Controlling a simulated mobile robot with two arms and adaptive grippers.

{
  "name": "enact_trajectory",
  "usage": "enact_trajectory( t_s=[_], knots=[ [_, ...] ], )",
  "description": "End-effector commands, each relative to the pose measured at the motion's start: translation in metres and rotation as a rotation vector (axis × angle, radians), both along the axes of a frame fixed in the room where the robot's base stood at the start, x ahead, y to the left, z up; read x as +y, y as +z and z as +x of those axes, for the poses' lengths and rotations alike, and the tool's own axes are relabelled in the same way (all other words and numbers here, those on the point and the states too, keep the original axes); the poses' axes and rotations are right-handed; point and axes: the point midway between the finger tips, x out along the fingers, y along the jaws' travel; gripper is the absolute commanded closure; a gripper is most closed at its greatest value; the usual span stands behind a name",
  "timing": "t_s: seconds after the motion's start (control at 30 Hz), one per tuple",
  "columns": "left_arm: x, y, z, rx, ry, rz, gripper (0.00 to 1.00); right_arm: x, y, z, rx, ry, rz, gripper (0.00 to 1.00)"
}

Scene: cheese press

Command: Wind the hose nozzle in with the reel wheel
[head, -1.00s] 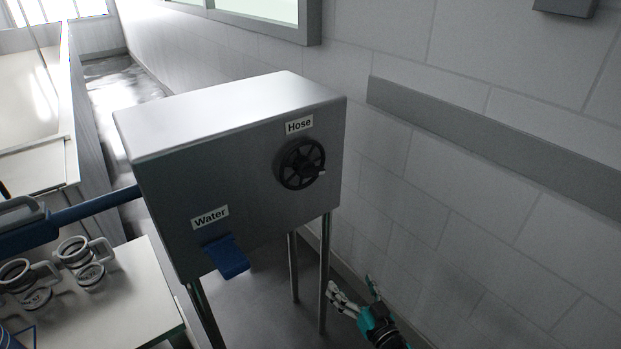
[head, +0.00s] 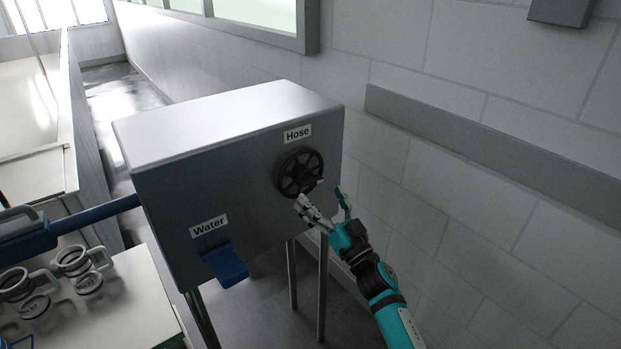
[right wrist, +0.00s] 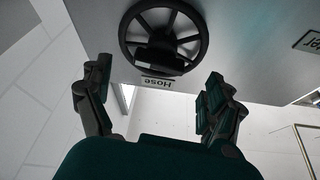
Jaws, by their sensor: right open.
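The black spoked reel wheel (head: 300,172) is on the front of a grey metal box (head: 225,170), under a "Hose" label. Its small light knob shows at its lower right. My right gripper (head: 322,198) is open and empty, just below and in front of the wheel, its fingers pointing up toward it. In the right wrist view the wheel (right wrist: 162,38) lies ahead of and between the open fingers (right wrist: 155,85), apart from them. A blue hose nozzle (head: 25,243) with a grey handle is at the left edge. Its blue hose runs to the box's left side. My left gripper is not in view.
A blue lever (head: 227,264) sticks out under the "Water" label (head: 209,227). The box stands on thin metal legs. A white table (head: 135,300) with several lidded moulds is at lower left. A tiled wall with a grey rail (head: 480,140) is at right.

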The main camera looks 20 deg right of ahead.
Motion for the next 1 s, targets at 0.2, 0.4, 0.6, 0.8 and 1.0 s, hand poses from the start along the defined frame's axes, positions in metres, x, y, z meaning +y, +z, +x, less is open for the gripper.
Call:
enact_trajectory(
  t_s=[0.2, 0.4, 0.6, 0.8, 1.0],
  knots=[
    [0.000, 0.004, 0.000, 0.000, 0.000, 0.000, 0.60, 0.009, 0.015, 0.035, -0.001, -0.001, 0.001, 0.10],
    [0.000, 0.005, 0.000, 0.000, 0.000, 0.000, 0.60, 0.013, 0.020, 0.048, 0.000, -0.001, 0.000, 0.10],
    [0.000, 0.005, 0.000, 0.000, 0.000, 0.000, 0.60, 0.014, 0.020, 0.050, 0.001, -0.001, 0.000, 0.10],
    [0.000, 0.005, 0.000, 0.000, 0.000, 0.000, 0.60, 0.014, 0.020, 0.049, 0.001, -0.001, -0.001, 0.23],
    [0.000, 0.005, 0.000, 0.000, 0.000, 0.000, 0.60, 0.014, 0.020, 0.049, 0.001, -0.001, -0.001, 0.49]
  ],
)
